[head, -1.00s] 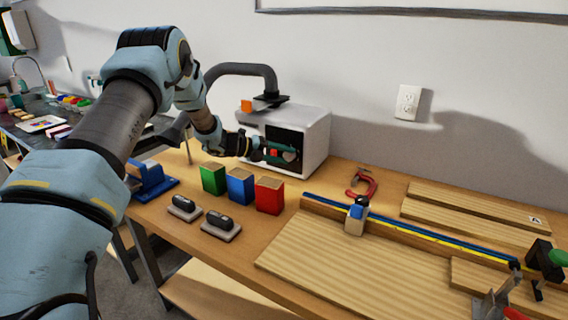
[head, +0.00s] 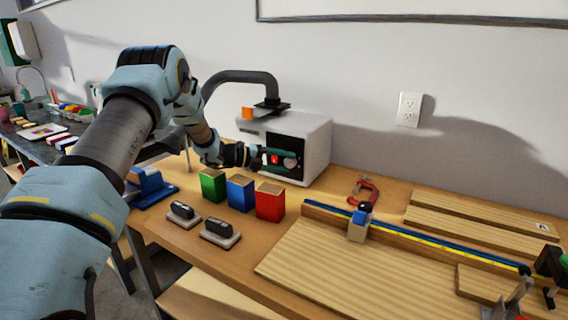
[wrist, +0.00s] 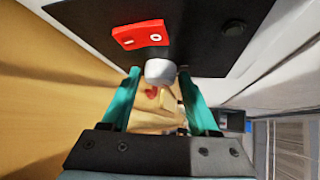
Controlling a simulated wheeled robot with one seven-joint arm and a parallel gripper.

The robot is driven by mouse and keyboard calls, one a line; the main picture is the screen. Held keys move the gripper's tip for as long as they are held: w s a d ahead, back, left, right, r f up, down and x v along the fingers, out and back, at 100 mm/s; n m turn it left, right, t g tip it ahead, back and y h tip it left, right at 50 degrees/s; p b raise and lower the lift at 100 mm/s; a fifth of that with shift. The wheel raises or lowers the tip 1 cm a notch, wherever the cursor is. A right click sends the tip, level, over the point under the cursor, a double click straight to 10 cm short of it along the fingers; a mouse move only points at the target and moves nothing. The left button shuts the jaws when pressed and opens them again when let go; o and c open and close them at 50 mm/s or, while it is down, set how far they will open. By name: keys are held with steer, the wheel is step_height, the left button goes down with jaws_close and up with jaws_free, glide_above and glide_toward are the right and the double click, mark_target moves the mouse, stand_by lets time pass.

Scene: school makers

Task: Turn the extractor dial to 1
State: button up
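The extractor is a white box (head: 318,140) with a black front panel, standing at the back of the workbench. A red switch (head: 275,160) and the grey round dial (head: 290,162) are on that panel. In the wrist view the red switch (wrist: 140,35) is above the grey dial (wrist: 160,72). My gripper (wrist: 160,78) is open, with its teal fingers to either side of the dial and their tips near it. I cannot tell whether either finger touches the dial. In the head view my gripper (head: 278,156) is in front of the panel. The dial's setting is not readable.
A grey hose (head: 240,76) rises from the box's top. Green (head: 213,186), blue (head: 240,194) and red (head: 270,202) blocks stand in front of the box, with two sanding blocks (head: 220,232) nearer. A red clamp (head: 368,191) and wooden boards (head: 330,262) lie to the right.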

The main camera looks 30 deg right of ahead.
steer(key=shift+o, duration=1.2)
steer(key=shift+a, duration=0.1)
steer(key=b+v, duration=0.3)
steer(key=v, duration=0.7)
steer(key=shift+a, duration=0.3)
steer(key=shift+w+r, duration=0.1)
